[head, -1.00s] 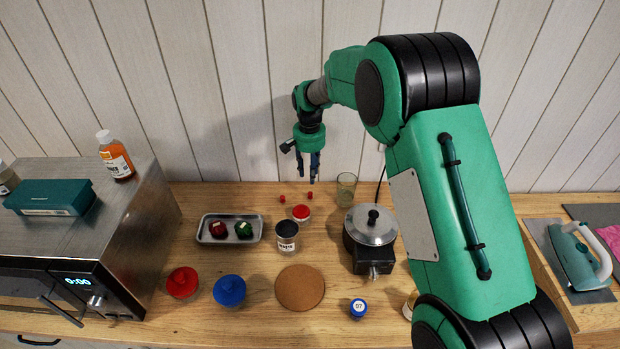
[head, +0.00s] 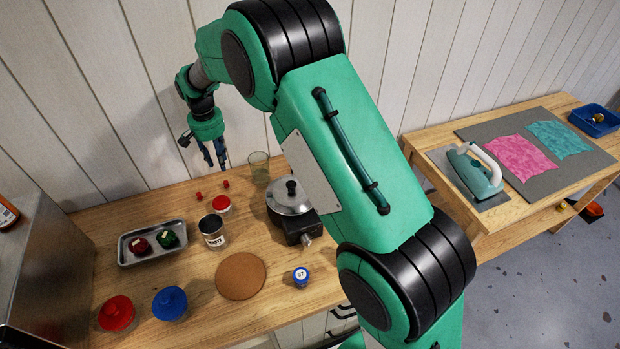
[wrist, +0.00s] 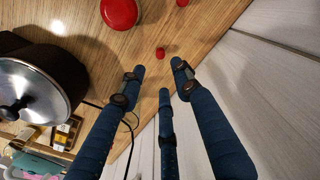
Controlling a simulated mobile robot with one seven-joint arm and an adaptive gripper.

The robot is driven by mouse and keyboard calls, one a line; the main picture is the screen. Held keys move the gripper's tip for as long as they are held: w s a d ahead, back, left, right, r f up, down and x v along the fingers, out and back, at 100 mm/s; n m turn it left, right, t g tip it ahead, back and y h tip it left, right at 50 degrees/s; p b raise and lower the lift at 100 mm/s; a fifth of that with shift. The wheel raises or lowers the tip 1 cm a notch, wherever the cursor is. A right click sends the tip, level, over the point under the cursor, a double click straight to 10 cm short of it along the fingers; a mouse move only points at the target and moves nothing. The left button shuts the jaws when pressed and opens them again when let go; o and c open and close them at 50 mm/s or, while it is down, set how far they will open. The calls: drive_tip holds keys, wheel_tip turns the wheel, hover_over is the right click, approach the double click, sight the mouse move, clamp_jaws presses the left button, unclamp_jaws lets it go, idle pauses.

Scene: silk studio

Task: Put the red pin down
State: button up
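Two small red pins stand on the wooden table near the wall in the head view, a left one (head: 198,196) and a right one (head: 226,184). In the wrist view one red pin (wrist: 160,52) shows just beyond my fingertips, and another (wrist: 182,3) is at the top edge. I cannot tell which of them is the task's pin. My gripper (head: 221,165) hangs above the table's back edge, near the right pin. In the wrist view its blue fingers are spread apart with nothing between them.
A red-lidded jar (head: 222,204), a dark tin (head: 212,232) and a glass (head: 259,167) stand near the pins. A lidded pot (head: 290,200) is to the right. A tray (head: 125,252) and a cork mat (head: 241,277) lie nearer the front. The wall is close behind.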

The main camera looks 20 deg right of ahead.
drive_tip(key=s+d+r+t, duration=0.1)
drive_tip(key=s+d+r, duration=0.3)
drive_tip(key=s+r, duration=0.3)
drive_tip(key=s+d+r+n+t, duration=0.1)
drive_tip(key=s+d+r, duration=0.45)
drive_tip(key=r, duration=0.35)
drive_tip(key=s+d+r+t, duration=0.1)
drive_tip(key=s+d+r, duration=0.2)
drive_tip(key=s+r, duration=0.4)
drive_tip(key=s+d, duration=0.2)
drive_tip(key=s, duration=0.7)
drive_tip(key=s+d+r+n+t, duration=0.1)
drive_tip(key=s+d, duration=0.2)
drive_tip(key=s, duration=0.6)
drive_tip(key=s+d+r+n+t, duration=0.1)
drive_tip(key=s+d, duration=0.2)
drive_tip(key=s, duration=0.6)
drive_tip(key=shift+d+r, duration=0.2)
drive_tip(key=shift+d, duration=0.05)
drive_tip(key=shift+f, duration=0.1)
drive_tip(key=shift+f+b, duration=0.5)
drive_tip(key=shift+b, duration=0.1)
